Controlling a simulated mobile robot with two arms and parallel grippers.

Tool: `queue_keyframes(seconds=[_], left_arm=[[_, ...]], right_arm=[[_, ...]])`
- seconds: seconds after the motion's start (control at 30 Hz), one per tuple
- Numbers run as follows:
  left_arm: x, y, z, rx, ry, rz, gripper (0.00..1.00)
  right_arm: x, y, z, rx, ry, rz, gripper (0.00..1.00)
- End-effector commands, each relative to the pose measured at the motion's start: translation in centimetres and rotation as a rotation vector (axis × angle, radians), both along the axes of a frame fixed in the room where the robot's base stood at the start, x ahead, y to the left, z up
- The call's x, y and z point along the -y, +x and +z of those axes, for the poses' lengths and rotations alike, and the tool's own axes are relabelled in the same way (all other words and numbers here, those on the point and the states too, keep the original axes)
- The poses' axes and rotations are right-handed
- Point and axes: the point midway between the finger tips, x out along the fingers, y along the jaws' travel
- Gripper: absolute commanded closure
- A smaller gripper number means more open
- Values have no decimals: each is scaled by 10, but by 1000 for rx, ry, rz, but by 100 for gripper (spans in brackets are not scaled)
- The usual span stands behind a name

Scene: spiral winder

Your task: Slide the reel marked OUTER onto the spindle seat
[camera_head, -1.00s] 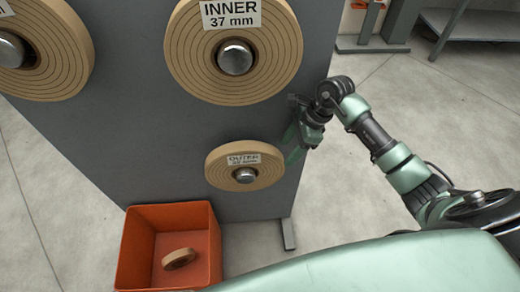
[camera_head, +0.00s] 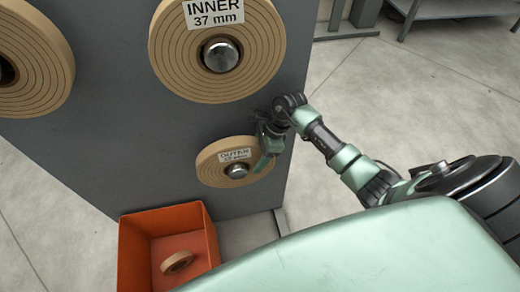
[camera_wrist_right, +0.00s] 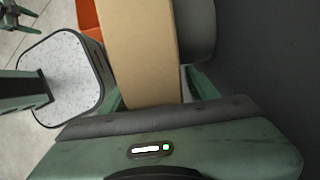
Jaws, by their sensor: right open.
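The tan reel marked OUTER (camera_head: 210,172) is on the lower part of the grey panel, with a rounded metal spindle end (camera_head: 237,171) showing at its centre. I cannot tell how far along the spindle it sits. My right gripper (camera_head: 265,152) is at the reel's upper right edge, with one green finger in front of its face. In the right wrist view the reel's tan rim (camera_wrist_right: 138,50) lies between the open fingers (camera_wrist_right: 157,88). The far finger is mostly hidden in the head view. My left gripper is not seen.
A larger reel marked INNER (camera_head: 180,62) is above on the same grey panel (camera_head: 120,140), and another large reel (camera_head: 40,75) is at upper left. An orange bin (camera_head: 133,250) below holds a small tan ring (camera_head: 177,262).

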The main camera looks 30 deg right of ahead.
Motion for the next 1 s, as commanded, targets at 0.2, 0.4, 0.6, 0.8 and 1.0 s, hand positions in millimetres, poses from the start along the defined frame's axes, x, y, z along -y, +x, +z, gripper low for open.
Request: queue_keyframes(seconds=[0.2,0.4,0.6,0.8,1.0], left_arm=[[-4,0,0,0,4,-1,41],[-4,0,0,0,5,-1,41],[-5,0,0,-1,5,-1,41],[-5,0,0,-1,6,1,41],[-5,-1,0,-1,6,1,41]], right_arm=[[0,0,-2,-1,-1,-1,41],[0,0,-2,-1,-1,-1,74],[0,0,-2,-1,-1,-1,100],[0,0,-2,0,-1,0,100],[0,0,-2,0,-1,0,100]])
